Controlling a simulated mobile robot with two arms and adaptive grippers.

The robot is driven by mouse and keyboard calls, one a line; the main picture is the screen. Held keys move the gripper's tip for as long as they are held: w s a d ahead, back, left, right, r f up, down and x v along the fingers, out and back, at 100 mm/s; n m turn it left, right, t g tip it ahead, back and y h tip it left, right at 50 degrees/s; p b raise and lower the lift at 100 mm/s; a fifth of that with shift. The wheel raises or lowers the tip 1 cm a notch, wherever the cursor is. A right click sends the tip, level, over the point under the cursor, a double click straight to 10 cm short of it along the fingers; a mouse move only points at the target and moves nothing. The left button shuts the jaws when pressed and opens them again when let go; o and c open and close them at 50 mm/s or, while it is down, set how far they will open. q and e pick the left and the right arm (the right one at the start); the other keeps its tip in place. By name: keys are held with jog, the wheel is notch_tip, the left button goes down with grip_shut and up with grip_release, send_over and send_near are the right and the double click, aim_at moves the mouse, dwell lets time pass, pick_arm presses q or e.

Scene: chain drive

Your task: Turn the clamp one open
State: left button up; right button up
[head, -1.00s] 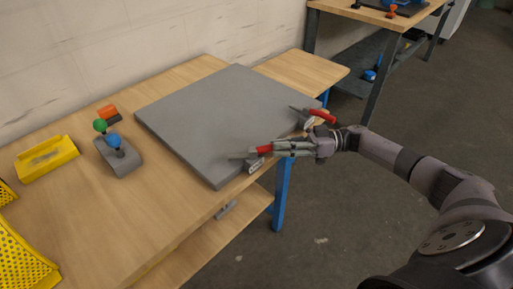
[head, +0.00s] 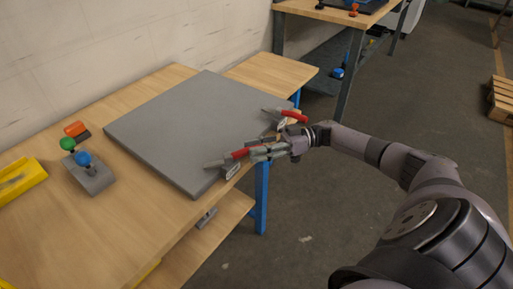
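Two toggle clamps with red handles sit at the right edge of the grey plate (head: 165,125). The nearer clamp (head: 238,154) has its handle lying low, almost flat, with its metal arm reaching left over the plate. The farther clamp (head: 293,116) also has a low-lying red handle. I cannot tell which one is clamp one. My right gripper (head: 258,152) is at the end of the nearer clamp's handle, with its fingers covering part of it. Whether the fingers are closed on the handle is too small to tell. My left gripper is not in view.
The plate lies on a wooden workbench (head: 95,215). A grey holder (head: 92,178) with green and blue knobs, an orange-and-black block (head: 77,130) and a yellow bin (head: 20,180) are on the left. A second bench (head: 330,14) stands behind. The floor at right is clear near my arm.

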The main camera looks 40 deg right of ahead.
jog(key=shift+d, duration=0.1)
jog(key=v, duration=1.1)
jog(key=shift+s+d, duration=0.2)
jog(key=shift+d, duration=0.15)
jog(key=shift+c, duration=0.2)
